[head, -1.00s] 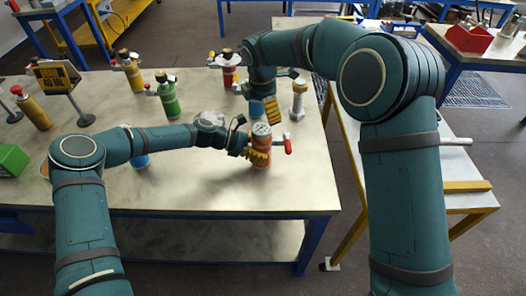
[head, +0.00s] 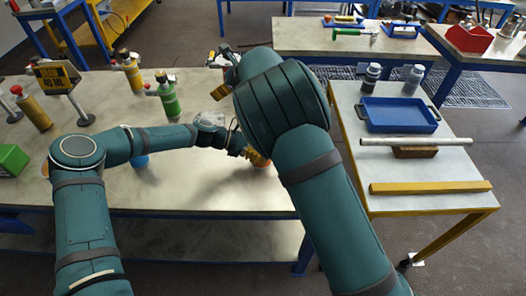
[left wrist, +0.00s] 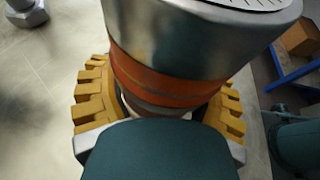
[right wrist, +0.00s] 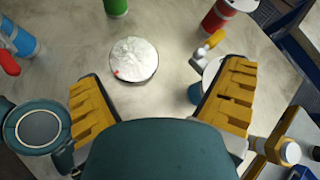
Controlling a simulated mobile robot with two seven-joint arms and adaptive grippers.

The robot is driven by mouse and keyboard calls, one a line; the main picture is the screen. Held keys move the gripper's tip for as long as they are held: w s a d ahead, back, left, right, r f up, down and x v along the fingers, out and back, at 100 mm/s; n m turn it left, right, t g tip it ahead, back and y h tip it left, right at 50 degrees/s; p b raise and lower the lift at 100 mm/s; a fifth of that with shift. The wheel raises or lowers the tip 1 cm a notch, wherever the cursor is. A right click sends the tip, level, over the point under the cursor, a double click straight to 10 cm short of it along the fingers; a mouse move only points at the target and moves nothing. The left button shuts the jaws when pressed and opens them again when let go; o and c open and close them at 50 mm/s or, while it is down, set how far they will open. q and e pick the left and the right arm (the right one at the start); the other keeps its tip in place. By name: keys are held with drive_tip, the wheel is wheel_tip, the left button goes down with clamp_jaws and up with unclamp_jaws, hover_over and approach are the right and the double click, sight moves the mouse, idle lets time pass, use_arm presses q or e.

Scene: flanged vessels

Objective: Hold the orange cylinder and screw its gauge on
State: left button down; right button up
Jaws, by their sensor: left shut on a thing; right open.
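The orange cylinder (head: 262,164) stands near the bench's front right, mostly hidden by my right arm in the head view. My left gripper (head: 254,156) is shut around it; in the left wrist view its yellow fingers flank the cylinder's orange band (left wrist: 165,82), below a silver top section. My right gripper (right wrist: 165,85) is open and empty above the bench; a yellow finger shows in the head view (head: 221,92). A round whitish disc (right wrist: 133,60) with a red mark lies beyond its fingers. I cannot tell whether this is the gauge.
Green (head: 169,100) and yellow (head: 131,72) cylinders stand toward the back, with a red one (right wrist: 214,18) in the right wrist view. A sign (head: 58,77) stands left. A side table (head: 440,155) holds a blue tray (head: 398,116), a pipe and bars.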

drive_tip(key=s+d+f+n+g+h, duration=0.1)
drive_tip(key=s+d+n+g+h, duration=0.1)
drive_tip(key=s+n+g, duration=0.3)
drive_tip(key=s+d+f+n+g+h, duration=0.1)
drive_tip(key=s+f+n+g, duration=0.1)
drive_tip(key=s+n, duration=0.3)
drive_tip(key=s+d+h, duration=0.1)
drive_tip(key=d, duration=0.1)
drive_tip(key=s+d+r+h, duration=0.1)
drive_tip(key=d, duration=0.2)
drive_tip(key=s+d+r+g+h, duration=0.1)
drive_tip(key=d, duration=0.1)
drive_tip(key=shift+s+d+n+h, duration=0.15)
drive_tip(key=shift+d+n+h, duration=0.1)
drive_tip(key=shift+n+h, duration=0.05)
drive_tip(key=shift+f, duration=3.95)
